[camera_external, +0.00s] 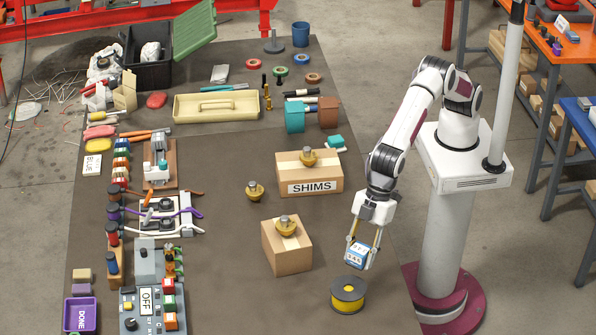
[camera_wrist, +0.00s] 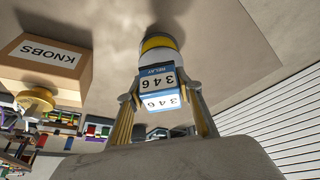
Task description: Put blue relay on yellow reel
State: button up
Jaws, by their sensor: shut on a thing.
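The blue relay (camera_external: 357,254) is a small blue and white block marked 346. My gripper (camera_external: 361,250) is shut on it and holds it in the air, a little above and beyond the yellow reel in the external view. In the wrist view the relay (camera_wrist: 160,88) sits between my gripper's fingers (camera_wrist: 162,100). The yellow reel (camera_external: 348,294) has a black rim and lies flat on the dark mat. In the wrist view the reel (camera_wrist: 158,44) shows past the relay, partly hidden by it. The relay is apart from the reel in the external view.
A cardboard box (camera_external: 288,258) with a brass knob on top stands left of the reel; its KNOBS label shows in the wrist view (camera_wrist: 48,52). The mat around the reel is clear.

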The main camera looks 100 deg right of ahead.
aim_at(358, 278)
jog(key=shift+f, duration=2.5)
jog(key=shift+f, duration=0.1)
jog(key=o, duration=1.2)
jog(key=v, duration=1.2)
